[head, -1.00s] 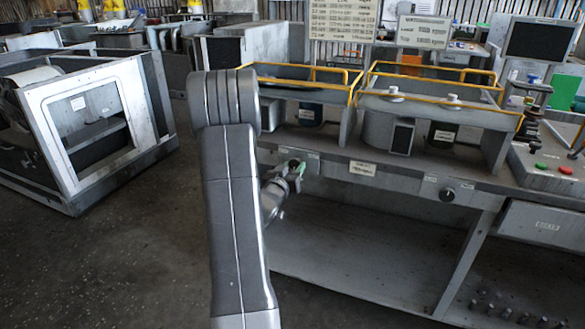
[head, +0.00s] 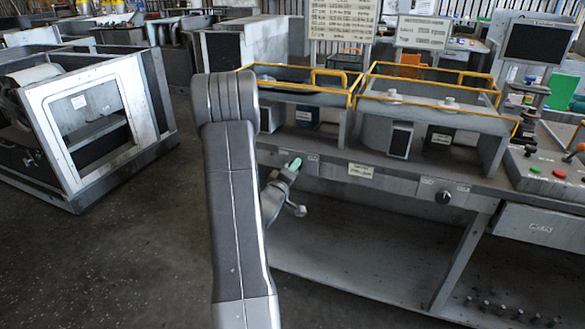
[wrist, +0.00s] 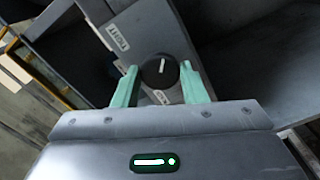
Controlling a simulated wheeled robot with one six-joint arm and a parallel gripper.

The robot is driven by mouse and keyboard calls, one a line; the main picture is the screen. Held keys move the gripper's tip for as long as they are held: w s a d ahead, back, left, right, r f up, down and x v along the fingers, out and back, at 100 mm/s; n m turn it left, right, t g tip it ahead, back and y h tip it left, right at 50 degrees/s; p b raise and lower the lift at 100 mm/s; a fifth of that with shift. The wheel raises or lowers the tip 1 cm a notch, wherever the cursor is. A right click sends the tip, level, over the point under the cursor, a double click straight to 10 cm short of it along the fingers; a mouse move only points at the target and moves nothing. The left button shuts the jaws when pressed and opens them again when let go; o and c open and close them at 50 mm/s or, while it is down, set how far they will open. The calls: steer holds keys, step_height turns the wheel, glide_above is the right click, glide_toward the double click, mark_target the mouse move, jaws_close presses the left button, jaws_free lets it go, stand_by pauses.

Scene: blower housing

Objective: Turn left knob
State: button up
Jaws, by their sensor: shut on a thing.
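The left knob (wrist: 160,70) is round and black with a white pointer line. In the wrist view it sits between the two pale green fingers of my gripper (wrist: 161,84), which is shut on it. The head view shows my gripper (head: 293,165) at the front panel of the grey bench (head: 390,185), left of centre; the left knob is hidden there. A second black knob (head: 443,197) is farther right on the same panel, apart from my gripper.
Yellow rails (head: 430,68) edge the bench's upper bays. A control box (head: 550,168) with red and green buttons stands at the right. A white-framed machine (head: 90,115) stands on the left, with open floor between it and my arm.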

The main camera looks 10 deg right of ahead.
steer(key=shift+n+p, duration=1.2)
steer(key=shift+n, duration=2.3)
steer(key=o, duration=1)
steer(key=shift+c, duration=0.2)
steer(key=v, duration=1.3)
steer(key=shift+s+a+b, duration=0.3)
steer(key=shift+b, duration=0.15)
